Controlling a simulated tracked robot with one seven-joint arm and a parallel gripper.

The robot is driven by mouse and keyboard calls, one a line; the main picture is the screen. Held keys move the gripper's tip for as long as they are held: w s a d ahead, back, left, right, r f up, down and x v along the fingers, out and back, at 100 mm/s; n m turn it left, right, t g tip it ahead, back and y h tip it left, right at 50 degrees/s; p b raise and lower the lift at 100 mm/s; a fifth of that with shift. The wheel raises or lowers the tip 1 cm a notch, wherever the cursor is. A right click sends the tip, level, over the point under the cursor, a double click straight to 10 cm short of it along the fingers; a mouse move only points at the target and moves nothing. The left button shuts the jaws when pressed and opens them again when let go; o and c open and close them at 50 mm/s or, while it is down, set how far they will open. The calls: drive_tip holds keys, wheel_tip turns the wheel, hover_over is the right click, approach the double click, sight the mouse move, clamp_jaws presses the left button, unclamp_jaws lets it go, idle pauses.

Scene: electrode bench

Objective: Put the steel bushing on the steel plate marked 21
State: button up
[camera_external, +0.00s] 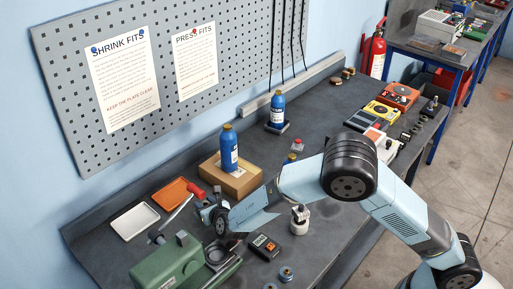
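My gripper (217,218) is at the left end of my arm, low over the bench, between the cardboard box and the green machine. Its fingers are too small and too hidden to tell whether they are open or hold anything. I cannot make out a plate marked 21, as no such number is legible. A dark ring-shaped part (218,254) sits beside the green machine. A small bluish metal round piece (286,273) lies at the bench's front edge. I cannot tell which piece is the steel bushing.
A green machine (170,264) stands at front left. A cardboard box (232,178) bears a blue bottle (228,150). A white tray (134,221) and an orange tray (172,194) lie at left. A black device (265,246) and a pale cylinder (300,220) stand right of my gripper.

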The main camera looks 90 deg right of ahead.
drive_tip(key=o, duration=0.4)
drive_tip(key=v, duration=0.5)
drive_tip(key=shift+a+r, duration=0.15)
drive_tip(key=shift+r, duration=0.15)
drive_tip(key=s+a+r+m+g, duration=0.1)
drive_tip(key=s+a+r+m, duration=0.1)
drive_tip(key=s+r+m, duration=0.45)
drive_tip(key=s+a+r+m+g, duration=0.1)
drive_tip(key=s+a+r, duration=0.15)
drive_tip(key=r, duration=0.65)
drive_tip(key=s+a+r+m+y, duration=0.2)
drive_tip(key=s+a+r+m, duration=0.1)
drive_tip(key=s, duration=0.3)
drive_tip(key=s+a+r+m+y, duration=0.1)
drive_tip(key=s+a+r+m, duration=0.25)
drive_tip(key=s, duration=0.25)
drive_tip(key=s+a+m+y, duration=0.3)
drive_tip(key=s+a, duration=0.3)
drive_tip(key=s, duration=0.2)
drive_tip(key=s+a+m+y, duration=0.3)
drive_tip(key=s+a, duration=0.4)
drive_tip(key=s, duration=0.2)
drive_tip(key=s+a+m+y, duration=0.2)
drive_tip(key=s+a+m, duration=0.2)
drive_tip(key=s+a, duration=0.3)
drive_tip(key=shift+s+r+t+y, duration=0.25)
drive_tip(key=shift+s+t+y, duration=0.15)
drive_tip(key=shift+s, duration=0.25)
